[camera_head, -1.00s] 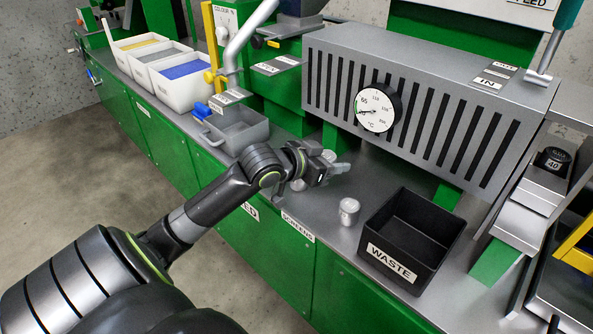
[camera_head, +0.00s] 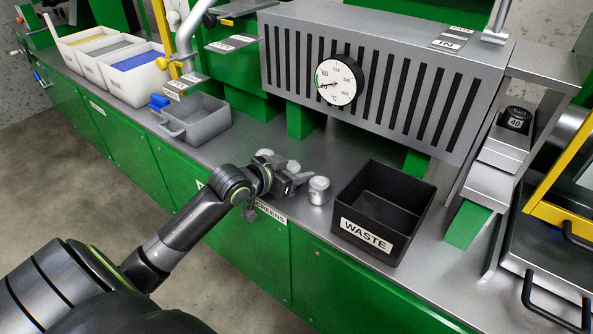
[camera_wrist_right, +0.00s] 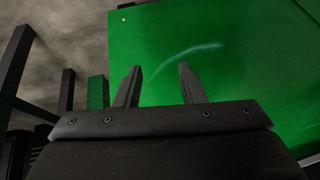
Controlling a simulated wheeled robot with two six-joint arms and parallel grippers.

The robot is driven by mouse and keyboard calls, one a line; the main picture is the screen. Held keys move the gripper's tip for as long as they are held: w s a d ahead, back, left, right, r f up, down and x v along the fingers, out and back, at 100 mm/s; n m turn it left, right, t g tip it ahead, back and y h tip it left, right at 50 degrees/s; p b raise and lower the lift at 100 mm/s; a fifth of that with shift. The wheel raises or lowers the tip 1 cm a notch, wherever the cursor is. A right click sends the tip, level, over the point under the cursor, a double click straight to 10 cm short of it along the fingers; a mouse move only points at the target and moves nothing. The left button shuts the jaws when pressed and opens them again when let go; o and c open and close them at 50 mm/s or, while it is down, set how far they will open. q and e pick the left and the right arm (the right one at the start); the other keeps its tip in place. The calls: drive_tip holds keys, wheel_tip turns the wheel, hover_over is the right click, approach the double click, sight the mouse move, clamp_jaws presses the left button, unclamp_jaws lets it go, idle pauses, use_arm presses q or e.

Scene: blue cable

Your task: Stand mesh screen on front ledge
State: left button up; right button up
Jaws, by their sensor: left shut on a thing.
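My left gripper (camera_head: 290,178) is at the front edge of the steel bench, above the SCREENS label (camera_head: 270,213). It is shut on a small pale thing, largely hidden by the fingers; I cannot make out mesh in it. A short metal cylinder (camera_head: 318,190) stands on the bench just right of the gripper. Another pale round piece (camera_head: 265,155) shows behind the wrist, partly hidden. The front ledge (camera_head: 310,222) is the bench's front strip. In the right wrist view my right gripper (camera_wrist_right: 160,68) is open and empty, over a green surface.
A black WASTE bin (camera_head: 355,225) stands right of the cylinder. A grey slotted box with a dial (camera_head: 336,80) overhangs the bench behind. A grey tray (camera_head: 205,122) and white bins (camera_head: 135,80) stand to the left. Bare bench lies between the tray and gripper.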

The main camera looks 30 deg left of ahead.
use_arm(q)
drive_tip(key=o, duration=1.1)
drive_tip(key=shift+f, duration=0.1)
drive_tip(key=shift+c, duration=0.2)
use_arm(e)
drive_tip(key=shift+w, duration=0.1)
use_arm(q)
drive_tip(key=shift+s+a+r, duration=0.1)
drive_tip(key=shift+s+r, duration=0.15)
drive_tip(key=shift+s, duration=0.05)
drive_tip(key=p+v, duration=0.4)
drive_tip(key=v, duration=0.6)
drive_tip(key=shift+r, duration=0.1)
drive_tip(key=shift+s+a+r+p, duration=0.2)
drive_tip(key=shift+s+p, duration=0.1)
drive_tip(key=shift+s, duration=0.3)
use_arm(e)
wheel_tip(320, 180, down, 5)
drive_tip(key=s+d+g, duration=0.1)
drive_tip(key=s+g, duration=0.1)
drive_tip(key=s, duration=0.1)
drive_tip(key=shift+d+g+h, duration=0.25)
drive_tip(key=shift+g+h, duration=0.15)
drive_tip(key=shift+f, duration=0.1)
